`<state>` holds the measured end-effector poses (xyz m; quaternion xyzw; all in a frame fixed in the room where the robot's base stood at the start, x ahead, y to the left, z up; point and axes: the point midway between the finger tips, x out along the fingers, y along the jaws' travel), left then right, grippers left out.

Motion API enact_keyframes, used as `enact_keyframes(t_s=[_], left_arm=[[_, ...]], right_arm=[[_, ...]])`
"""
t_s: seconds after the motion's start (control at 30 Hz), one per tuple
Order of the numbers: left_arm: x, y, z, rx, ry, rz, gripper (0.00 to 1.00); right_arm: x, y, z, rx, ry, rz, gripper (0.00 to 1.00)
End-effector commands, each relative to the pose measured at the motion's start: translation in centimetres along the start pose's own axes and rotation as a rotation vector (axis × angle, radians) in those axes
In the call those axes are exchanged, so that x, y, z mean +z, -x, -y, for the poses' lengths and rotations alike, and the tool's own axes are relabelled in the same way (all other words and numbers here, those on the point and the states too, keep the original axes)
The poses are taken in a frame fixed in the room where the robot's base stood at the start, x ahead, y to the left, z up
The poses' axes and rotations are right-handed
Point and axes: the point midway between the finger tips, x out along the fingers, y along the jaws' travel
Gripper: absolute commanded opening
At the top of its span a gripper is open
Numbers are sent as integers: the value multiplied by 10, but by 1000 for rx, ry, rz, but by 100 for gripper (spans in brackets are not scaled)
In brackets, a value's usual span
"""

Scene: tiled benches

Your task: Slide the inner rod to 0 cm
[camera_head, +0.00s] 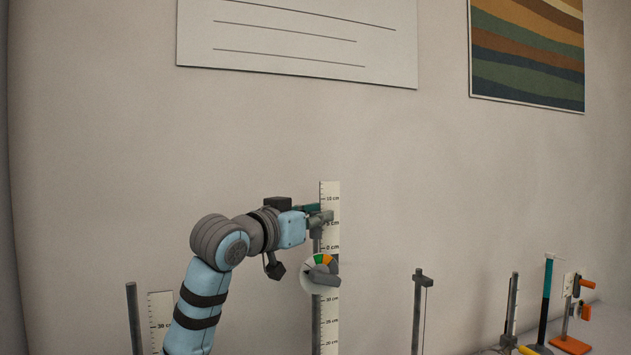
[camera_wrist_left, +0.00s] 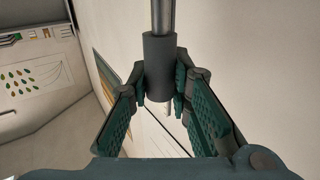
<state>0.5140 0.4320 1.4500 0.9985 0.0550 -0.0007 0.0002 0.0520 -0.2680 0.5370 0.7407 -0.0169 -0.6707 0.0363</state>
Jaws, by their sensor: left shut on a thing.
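A tall white scale (camera_head: 331,190) stands upright against the wall, with marks of 10 cm, 5 cm and 0 cm down its upper part. My left gripper (camera_head: 326,216) reaches it from the left and sits between the 10 cm and 5 cm marks, nearer 5 cm. In the left wrist view the left gripper (camera_wrist_left: 164,85) is shut on a dark grey cylindrical grip (camera_wrist_left: 160,52). A thinner metal rod (camera_wrist_left: 163,14) runs on from this grip.
A round dial (camera_head: 316,284) with coloured sectors sits on the scale below 0 cm. Another scale (camera_head: 160,303) and a dark post (camera_head: 132,310) stand at left. A thin stand (camera_head: 417,310) and several other instruments stand at right. Wall space above the gripper is free.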

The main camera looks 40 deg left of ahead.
Motion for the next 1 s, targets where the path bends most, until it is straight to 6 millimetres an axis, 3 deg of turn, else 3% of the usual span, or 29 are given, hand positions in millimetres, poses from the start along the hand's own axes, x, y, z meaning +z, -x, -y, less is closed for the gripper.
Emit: enact_keyframes(t_s=[0.6,1.0], left_arm=[[29,0,0,-1,-1,-1,0],[30,0,0,-1,0,-1,0]], right_arm=[[2,-23,2,0,0,0,40],[2,-24,2,0,0,0,40]])
